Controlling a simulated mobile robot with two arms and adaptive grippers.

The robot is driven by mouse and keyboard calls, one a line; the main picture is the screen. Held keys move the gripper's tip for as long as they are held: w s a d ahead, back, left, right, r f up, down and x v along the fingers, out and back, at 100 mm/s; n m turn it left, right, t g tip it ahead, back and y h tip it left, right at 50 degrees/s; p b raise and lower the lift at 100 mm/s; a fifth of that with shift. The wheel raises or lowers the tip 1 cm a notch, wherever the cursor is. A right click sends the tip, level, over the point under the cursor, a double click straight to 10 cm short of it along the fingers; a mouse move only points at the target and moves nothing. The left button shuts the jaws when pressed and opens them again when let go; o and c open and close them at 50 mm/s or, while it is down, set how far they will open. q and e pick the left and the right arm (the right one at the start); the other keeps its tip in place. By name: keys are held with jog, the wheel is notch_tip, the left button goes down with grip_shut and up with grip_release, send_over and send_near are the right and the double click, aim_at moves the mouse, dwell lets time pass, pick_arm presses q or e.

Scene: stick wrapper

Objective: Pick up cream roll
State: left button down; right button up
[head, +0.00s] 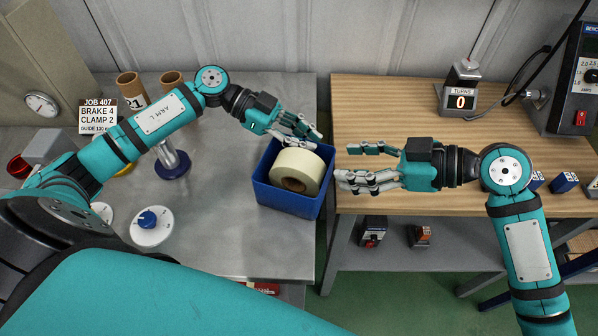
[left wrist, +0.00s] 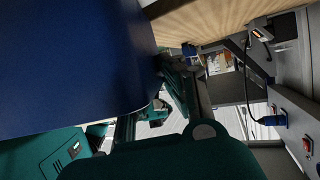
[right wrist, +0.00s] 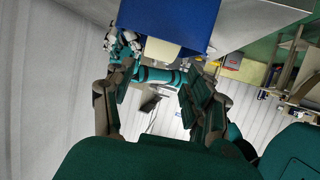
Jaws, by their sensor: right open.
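In the right wrist view part of the roll (right wrist: 165,50) shows at the bin. My left gripper (head: 312,138) is at the bin's back edge, just behind the roll; its finger gap is unclear. The left wrist view is largely filled by the dark blue bin (left wrist: 70,60), and the roll is hidden there. My right gripper (head: 345,162) is open and empty, right of the bin, pointing left towards it.
A wooden table (head: 400,115) stands to the right, with a turns counter (head: 460,90) and a grey bench device (head: 575,85). On the metal table are brown tubes (head: 131,86), a sign (head: 98,114) and a blue-knobbed dial (head: 151,226). The metal table's front middle is clear.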

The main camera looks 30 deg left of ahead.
aim_at(308, 162)
jog(key=x, duration=1)
jog(key=shift+r, duration=0.25)
grip_shut()
